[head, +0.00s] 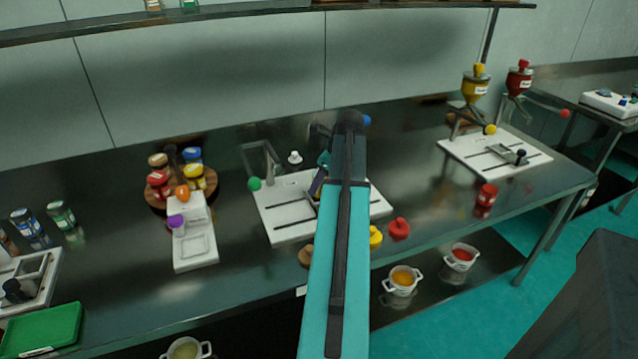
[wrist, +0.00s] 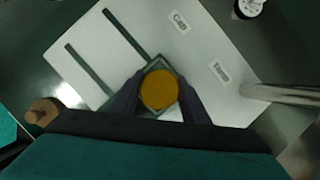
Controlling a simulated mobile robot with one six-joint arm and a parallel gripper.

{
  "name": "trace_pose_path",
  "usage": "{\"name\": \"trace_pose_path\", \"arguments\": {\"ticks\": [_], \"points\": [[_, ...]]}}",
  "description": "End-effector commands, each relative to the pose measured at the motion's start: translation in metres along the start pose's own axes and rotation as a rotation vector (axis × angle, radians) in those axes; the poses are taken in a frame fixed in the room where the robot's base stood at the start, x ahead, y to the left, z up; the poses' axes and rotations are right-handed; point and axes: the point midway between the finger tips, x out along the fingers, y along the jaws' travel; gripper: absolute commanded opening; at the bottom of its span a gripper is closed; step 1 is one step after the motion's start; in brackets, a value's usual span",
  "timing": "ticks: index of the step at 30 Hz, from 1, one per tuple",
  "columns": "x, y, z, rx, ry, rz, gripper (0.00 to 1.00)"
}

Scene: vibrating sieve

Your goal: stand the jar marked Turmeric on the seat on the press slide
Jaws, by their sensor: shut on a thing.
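My gripper (wrist: 158,101) is shut on an open jar (wrist: 160,89), seen from above in the wrist view, filled with orange-yellow powder. Its label is hidden. The grey square seat (wrist: 154,64) shows around the jar's far edge, on the white press board (wrist: 112,55) with two dark slots. The jar is over or in the seat; I cannot tell whether it touches the bottom. In the head view my arm hides most of the jar, and the press board (head: 285,232) lies under my gripper.
The press lever with a green knob (head: 254,183) stands at the board's left. A yellow lid (head: 375,238), a red lid (head: 399,229) and a red jar (head: 487,195) are to the right. A round wooden rack (head: 152,196) with several jars stands left. Hoppers (head: 476,86) stand at the back right.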

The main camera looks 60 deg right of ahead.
Motion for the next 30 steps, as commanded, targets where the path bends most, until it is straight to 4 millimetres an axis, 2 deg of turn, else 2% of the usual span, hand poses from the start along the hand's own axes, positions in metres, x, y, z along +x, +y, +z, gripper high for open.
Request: {"name": "trace_pose_path", "arguments": {"ticks": [13, 14, 17, 30], "points": [[0.0038, 0.0008, -0.0004, -0.001, 0.0, 0.0, 0.19], [0.0041, 0.0008, -0.0006, -0.001, 0.0, 0.0, 0.43], [0.004, 0.0006, -0.0006, -0.001, 0.0, 0.0, 0.6], [0.002, 0.0005, 0.0002, -0.001, 0.0, 0.0, 0.6]]}}
